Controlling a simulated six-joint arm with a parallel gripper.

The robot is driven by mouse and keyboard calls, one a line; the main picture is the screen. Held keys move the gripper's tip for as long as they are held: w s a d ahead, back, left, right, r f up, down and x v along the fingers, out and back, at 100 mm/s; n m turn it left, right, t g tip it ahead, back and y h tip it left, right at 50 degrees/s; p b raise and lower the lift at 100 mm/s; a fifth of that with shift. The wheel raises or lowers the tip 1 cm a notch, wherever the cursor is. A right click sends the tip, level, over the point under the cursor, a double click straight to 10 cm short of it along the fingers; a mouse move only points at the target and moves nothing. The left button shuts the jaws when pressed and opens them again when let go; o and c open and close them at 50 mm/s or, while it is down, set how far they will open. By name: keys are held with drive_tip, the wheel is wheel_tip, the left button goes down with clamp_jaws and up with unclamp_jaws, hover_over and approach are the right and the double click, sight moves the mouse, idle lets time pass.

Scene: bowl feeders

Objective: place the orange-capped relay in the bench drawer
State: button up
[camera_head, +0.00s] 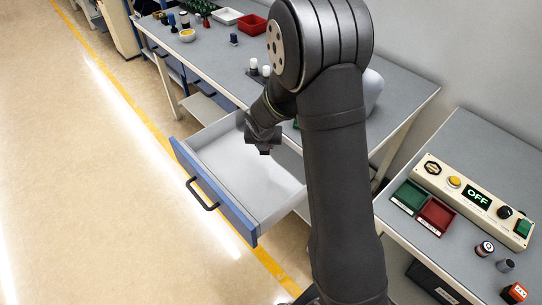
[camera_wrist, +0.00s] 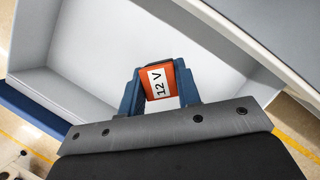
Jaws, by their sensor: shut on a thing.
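My gripper (camera_head: 264,147) hangs over the back part of the open bench drawer (camera_head: 214,188). The drawer has a blue front, a black handle and pale grey walls. In the wrist view my gripper (camera_wrist: 159,92) has its blue fingers shut on the orange-capped relay (camera_wrist: 157,69), whose top carries a white "12 V" label. The relay sits between the fingers with the pale drawer floor (camera_wrist: 110,45) behind it. In the head view the relay is hidden by my gripper. The visible drawer floor looks empty; I cannot tell the relay's height above it.
The grey bench (camera_head: 218,60) above the drawer carries a red tray (camera_head: 252,24), a white tray (camera_head: 226,16) and small parts. The right bench holds a control panel reading "OFF" (camera_head: 476,196), green and red trays, and another orange-topped part (camera_head: 514,292). Floor is clear at left.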

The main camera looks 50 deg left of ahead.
drive_tip(key=shift+s+a+f, duration=0.1)
drive_tip(key=shift+f, duration=0.35)
drive_tip(key=s+a+f, duration=0.4)
drive_tip(key=s+a, duration=0.1)
drive_tip(key=s+a+f, duration=0.2)
drive_tip(key=a+f, duration=0.1)
drive_tip(key=shift+s+a, duration=0.15)
drive_tip(key=shift+a, duration=0.1)
drive_tip(key=shift+f, duration=2)
drive_tip(key=shift+f, duration=0.15)
drive_tip(key=o, duration=1)
drive_tip(key=shift+c, duration=0.2)
drive_tip(key=v, duration=1.2)
drive_tip(key=shift+r, duration=0.2)
